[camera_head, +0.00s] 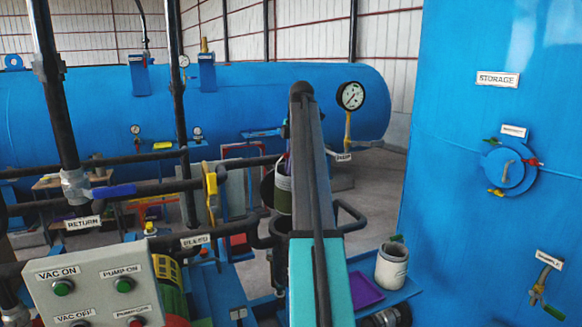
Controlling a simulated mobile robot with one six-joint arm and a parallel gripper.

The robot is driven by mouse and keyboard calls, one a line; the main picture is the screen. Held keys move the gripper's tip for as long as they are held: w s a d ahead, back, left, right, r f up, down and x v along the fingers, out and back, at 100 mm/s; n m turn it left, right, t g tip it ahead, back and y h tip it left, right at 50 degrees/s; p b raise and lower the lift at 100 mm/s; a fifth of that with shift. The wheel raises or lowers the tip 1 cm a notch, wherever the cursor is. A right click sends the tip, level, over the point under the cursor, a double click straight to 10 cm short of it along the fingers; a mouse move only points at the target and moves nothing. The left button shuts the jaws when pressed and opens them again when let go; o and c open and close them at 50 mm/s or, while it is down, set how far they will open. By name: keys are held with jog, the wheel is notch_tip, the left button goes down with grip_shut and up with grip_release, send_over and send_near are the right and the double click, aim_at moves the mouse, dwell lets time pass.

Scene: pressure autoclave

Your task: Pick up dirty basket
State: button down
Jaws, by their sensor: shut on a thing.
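My arm (312,185) rises through the middle of the view, and its dark upper link hides what lies behind it. My gripper's fingers cannot be made out. A pale greenish bucket-like container (283,197) shows just left of the arm, partly hidden by it, with a dark loop at its left side. Whether it hangs from my gripper or stands on something is hidden. A second, white bucket (391,267) with a stained rim stands on the blue bench at the right. I cannot tell which of them is the dirty basket.
A control box (95,297) with labelled buttons and dark pipes (175,187) fill the left front. A large blue storage tank (500,100) blocks the right side. A long blue vessel (80,110) lies behind. A purple tray (364,289) lies beside the white bucket. Grey floor (375,190) shows between.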

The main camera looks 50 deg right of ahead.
jog(key=shift+r+p, duration=0.85)
jog(key=shift+r, duration=0.35)
